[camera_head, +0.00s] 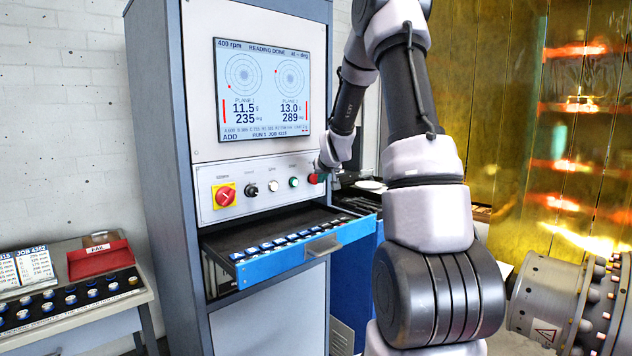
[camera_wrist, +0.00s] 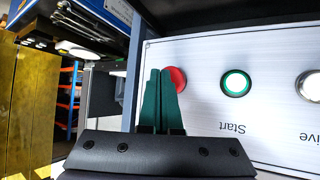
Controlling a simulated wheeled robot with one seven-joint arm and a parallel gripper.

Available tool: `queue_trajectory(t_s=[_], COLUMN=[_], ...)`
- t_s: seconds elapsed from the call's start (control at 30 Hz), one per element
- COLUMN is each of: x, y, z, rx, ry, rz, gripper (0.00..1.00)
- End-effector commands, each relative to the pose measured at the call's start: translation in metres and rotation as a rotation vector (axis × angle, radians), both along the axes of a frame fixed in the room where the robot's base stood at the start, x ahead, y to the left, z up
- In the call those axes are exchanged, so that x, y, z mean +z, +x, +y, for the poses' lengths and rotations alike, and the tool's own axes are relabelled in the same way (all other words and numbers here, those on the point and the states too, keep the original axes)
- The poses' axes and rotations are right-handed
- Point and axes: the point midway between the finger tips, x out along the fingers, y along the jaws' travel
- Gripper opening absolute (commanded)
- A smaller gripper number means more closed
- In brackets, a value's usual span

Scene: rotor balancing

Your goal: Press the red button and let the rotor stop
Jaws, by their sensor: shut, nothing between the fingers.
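The red button (camera_head: 313,178) is at the right end of the cabinet's control row, partly hidden by my gripper. In the wrist view the red button (camera_wrist: 180,76) shows just right of my fingertips, partly covered by them. My gripper (camera_wrist: 160,74) is shut and empty, its two green fingers together. In the head view it is small and mostly hidden at the panel; I cannot tell whether the fingertips touch the button. The screen (camera_head: 263,88) reads "400 rpm" and "READING DONE", with values for two planes. I cannot make out the rotor or its motion.
A green-ringed Start button (camera_wrist: 236,82) is beside the red one. A yellow-and-red switch (camera_head: 225,195) is at the panel's left. An open blue drawer (camera_head: 285,266) juts out below. A tinted yellow guard (camera_head: 480,90) stands at right. A side table with a red tray (camera_head: 100,260) is at left.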

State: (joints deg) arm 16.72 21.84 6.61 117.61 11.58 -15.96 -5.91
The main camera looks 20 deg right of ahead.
Motion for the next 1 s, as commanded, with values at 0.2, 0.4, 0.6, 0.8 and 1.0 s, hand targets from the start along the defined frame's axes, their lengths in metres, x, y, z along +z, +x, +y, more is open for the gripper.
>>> queue_trajectory(t_s=[0.2, 0.4, 0.6, 0.8, 1.0], x=[0.0, 0.0001, 0.0, -0.0001, 0.0], y=[0.0002, 0.0019, 0.0042, 0.0065, 0.0084], z=[0.0002, 0.0007, 0.0017, 0.0028, 0.0033], rx=[0.0, 0.0, 0.001, 0.001, 0.001], ry=[0.0, 0.0, -0.001, 0.0, -0.001], rz=[0.0, 0.0, 0.0, 0.0, 0.0], gripper=[0.0, 0.0, 0.0, 0.0, 0.0])
